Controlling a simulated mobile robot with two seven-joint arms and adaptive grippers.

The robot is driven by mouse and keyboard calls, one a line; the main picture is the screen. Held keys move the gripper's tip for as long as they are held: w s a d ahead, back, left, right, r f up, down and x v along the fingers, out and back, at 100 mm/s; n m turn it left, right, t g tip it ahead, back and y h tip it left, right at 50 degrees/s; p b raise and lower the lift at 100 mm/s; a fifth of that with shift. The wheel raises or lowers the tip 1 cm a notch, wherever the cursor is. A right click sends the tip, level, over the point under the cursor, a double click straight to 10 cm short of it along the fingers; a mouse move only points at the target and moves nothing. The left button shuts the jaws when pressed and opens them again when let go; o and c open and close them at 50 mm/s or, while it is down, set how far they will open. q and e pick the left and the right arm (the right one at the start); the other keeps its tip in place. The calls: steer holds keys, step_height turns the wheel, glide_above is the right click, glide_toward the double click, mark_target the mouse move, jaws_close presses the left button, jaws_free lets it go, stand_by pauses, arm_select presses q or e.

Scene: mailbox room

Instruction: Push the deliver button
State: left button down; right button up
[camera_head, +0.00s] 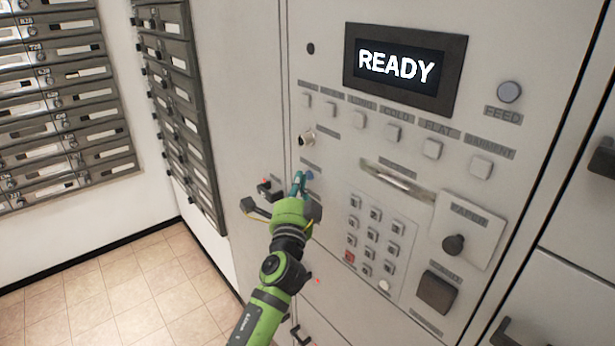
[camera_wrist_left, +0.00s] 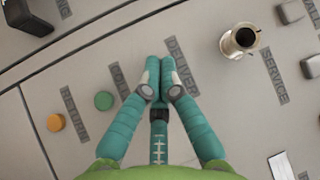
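My left gripper (camera_head: 299,176) is in front of the grey machine panel, its teal fingers pointing at it. In the left wrist view the two fingers (camera_wrist_left: 160,66) are pressed together with nothing seen between them. The DELIVER label (camera_wrist_left: 182,66) is just right of the fingertips. The deliver button is hidden behind the fingers in that view. In the head view a small blue spot (camera_head: 309,175), which looks like that button, shows right beside the fingertips. I cannot tell whether they touch it. My right gripper is not in view.
A green button (camera_wrist_left: 103,100) and an orange button (camera_wrist_left: 56,122) lie left of the fingers. A key lock (camera_wrist_left: 240,41) sticks out to the right. The screen (camera_head: 402,68) reads READY. A keypad (camera_head: 374,236) is right of the gripper.

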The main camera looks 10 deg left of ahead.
arm_select(q)
steer(key=shift+w+d, duration=0.2)
steer(key=shift+w, duration=0.05)
steer(key=shift+s+a, duration=0.1)
steer(key=shift+s, duration=0.05)
stand_by(0.5)
steer(key=shift+s+a, duration=0.4)
steer(key=shift+s, duration=0.15)
steer(key=shift+s+a+p, duration=0.65)
steer(key=shift+s+a, duration=0.1)
steer(key=shift+s, duration=0.25)
steer(key=shift+s+a+p, duration=0.65)
steer(key=shift+s+a, duration=0.1)
steer(key=shift+s, duration=0.2)
